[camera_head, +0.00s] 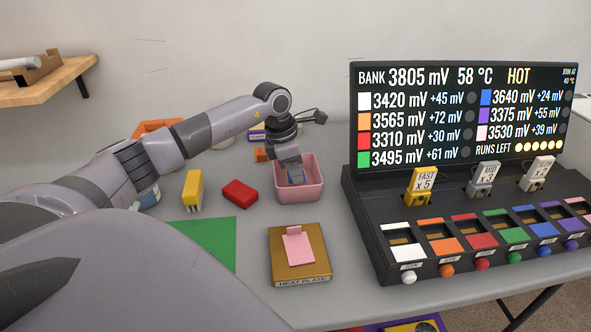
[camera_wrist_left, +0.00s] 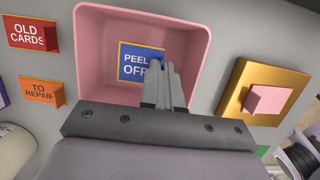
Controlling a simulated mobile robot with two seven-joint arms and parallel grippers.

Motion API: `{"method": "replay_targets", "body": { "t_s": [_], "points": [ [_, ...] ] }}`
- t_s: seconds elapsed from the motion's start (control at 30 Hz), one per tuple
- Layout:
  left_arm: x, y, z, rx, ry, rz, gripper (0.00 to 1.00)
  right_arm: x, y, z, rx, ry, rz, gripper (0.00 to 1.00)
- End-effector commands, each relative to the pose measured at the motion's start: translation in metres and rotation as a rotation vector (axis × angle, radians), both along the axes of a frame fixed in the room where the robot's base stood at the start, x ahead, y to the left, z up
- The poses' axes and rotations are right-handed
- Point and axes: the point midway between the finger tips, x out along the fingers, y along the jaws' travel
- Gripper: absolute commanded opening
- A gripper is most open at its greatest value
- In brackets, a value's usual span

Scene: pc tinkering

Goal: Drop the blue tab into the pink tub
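The pink tub (camera_head: 300,194) stands open on the table and fills the upper middle of the left wrist view (camera_wrist_left: 91,70). My left gripper (camera_head: 294,172) points down into it. Its fingers (camera_wrist_left: 162,75) are together, with nothing clear between them. A blue piece marked "PEEL OFF" (camera_wrist_left: 140,62) shows inside the tub, partly covered by the fingers. It looks like the blue tab, apparently on the tub floor; whether the fingertips touch it I cannot tell. My right gripper is not in view.
The heat plate (camera_head: 315,266) with a pink piece (camera_head: 298,246) stands in front of the tub. A red block (camera_head: 239,193) and yellow block (camera_head: 193,188) lie left. The black console (camera_head: 360,205) stands right. A green mat (camera_head: 213,237) lies front left.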

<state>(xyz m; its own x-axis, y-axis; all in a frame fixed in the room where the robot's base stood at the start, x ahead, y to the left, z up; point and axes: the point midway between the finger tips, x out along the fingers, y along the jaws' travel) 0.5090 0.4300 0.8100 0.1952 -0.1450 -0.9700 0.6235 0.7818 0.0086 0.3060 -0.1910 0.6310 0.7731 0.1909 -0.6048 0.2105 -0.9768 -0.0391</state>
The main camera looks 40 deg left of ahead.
Motion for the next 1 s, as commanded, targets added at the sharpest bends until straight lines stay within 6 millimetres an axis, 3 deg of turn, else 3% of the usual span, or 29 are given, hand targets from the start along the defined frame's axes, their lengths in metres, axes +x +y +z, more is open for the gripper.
{"method": "replay_targets", "body": {
  "t_s": [0.27,0.37,0.4,0.73,1.0],
  "points": [
    [0.000,0.000,-0.001,-0.001,-0.001,0.000,0.00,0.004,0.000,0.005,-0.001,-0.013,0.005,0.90],
    [0.000,0.000,-0.002,-0.001,-0.001,0.000,0.28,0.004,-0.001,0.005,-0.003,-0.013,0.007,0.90],
    [0.000,0.000,-0.002,-0.001,-0.001,0.000,0.32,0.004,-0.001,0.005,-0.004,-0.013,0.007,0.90],
    [0.000,0.000,0.001,-0.001,-0.001,0.000,0.32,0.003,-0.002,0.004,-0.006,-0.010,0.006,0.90],
    [-0.004,0.003,0.021,0.000,-0.001,-0.001,0.32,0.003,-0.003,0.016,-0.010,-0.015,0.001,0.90]
  ]
}}
